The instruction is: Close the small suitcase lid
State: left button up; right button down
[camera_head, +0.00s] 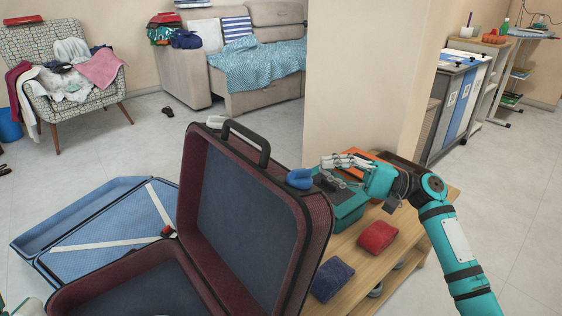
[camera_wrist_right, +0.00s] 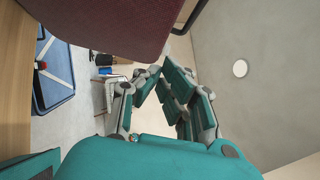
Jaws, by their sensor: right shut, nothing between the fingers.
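A larger blue suitcase (camera_head: 95,230) lies open on the floor at left. A wooden bench (camera_head: 367,268) at right holds a red folded cloth (camera_head: 377,237), a dark blue one (camera_head: 332,279) and a teal box (camera_head: 345,206). A wall pillar (camera_head: 362,80) stands behind the bench.

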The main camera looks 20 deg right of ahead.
jog(key=w+a+r+b, duration=0.1)
jog(key=a+r, duration=0.1)
jog(key=a, duration=0.7)
jog(key=shift+w+a+r, duration=0.35)
jog(key=shift+w, duration=0.05)
